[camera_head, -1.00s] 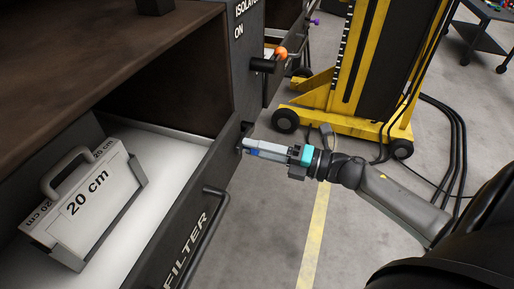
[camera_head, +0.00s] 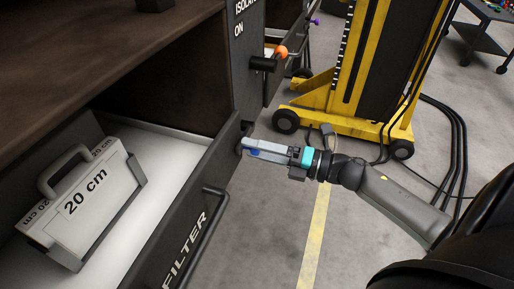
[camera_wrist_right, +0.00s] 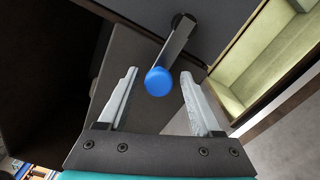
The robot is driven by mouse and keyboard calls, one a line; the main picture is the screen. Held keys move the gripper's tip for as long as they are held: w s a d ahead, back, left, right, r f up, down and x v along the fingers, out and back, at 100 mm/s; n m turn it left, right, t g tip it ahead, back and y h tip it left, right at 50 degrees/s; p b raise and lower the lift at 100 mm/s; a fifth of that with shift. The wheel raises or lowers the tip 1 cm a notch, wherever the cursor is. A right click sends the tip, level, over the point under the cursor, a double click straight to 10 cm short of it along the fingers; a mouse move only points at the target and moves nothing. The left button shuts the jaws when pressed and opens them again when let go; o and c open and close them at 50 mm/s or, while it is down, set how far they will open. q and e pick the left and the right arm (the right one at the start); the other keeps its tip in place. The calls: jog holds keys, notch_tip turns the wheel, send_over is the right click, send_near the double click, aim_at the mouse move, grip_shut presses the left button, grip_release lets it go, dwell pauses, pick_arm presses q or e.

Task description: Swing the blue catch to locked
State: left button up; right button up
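The blue catch has a round blue knob (camera_wrist_right: 158,81) on a flat grey lever that runs up to a dark pivot on the dark panel in the right wrist view. In the head view a bit of the blue knob (camera_head: 255,152) shows beside my fingers. My right gripper (camera_wrist_right: 159,73) is open, with one finger on each side of the knob and a visible gap on both sides. In the head view my right gripper (camera_head: 244,147) is at the drawer front's far end. No locked marking is readable. My left gripper is not in view.
The open FILTER drawer (camera_head: 180,252) with its bar handle (camera_head: 209,205) holds a white 20 cm block (camera_head: 85,200). An orange-knobbed lever (camera_head: 281,52) sits above my gripper. A yellow lift (camera_head: 340,122) stands behind, with cables on the floor.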

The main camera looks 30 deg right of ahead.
dwell(0.4)
jog(key=b+v, duration=0.1)
jog(key=v, duration=1.4)
jog(key=shift+b, duration=0.35)
jog(key=shift+s, duration=0.15)
jog(key=s+d+f+m+h+b, duration=0.25)
jog(key=f+m+h, duration=0.35)
jog(key=f+m, duration=0.7)
jog(key=s+d+f+m+h+b, duration=0.1)
jog(key=d+f+m+h+b, duration=0.35)
jog(key=f, duration=1.55)
jog(key=s+a+f+m+g+h, duration=0.1)
jog(key=s+a+f+m+g, duration=0.25)
jog(key=f, duration=0.45)
jog(key=s+a+f+m+g+h, duration=0.2)
jog(key=s+a+f+m, duration=0.2)
jog(key=f, duration=0.3)
jog(key=s+a+f+m+g+y+b, duration=0.1)
jog(key=s+a+f+m+g+b, duration=0.1)
jog(key=s+a+f+g, duration=0.5)
jog(key=s+a+f+m, duration=0.1)
jog(key=s+a+f, duration=0.3)
jog(key=s+a, duration=0.2)
jog(key=shift+s+a+f+y+b, duration=0.15)
jog(key=shift+s+f+y+b, duration=0.15)
jog(key=shift+s+y, duration=0.05)
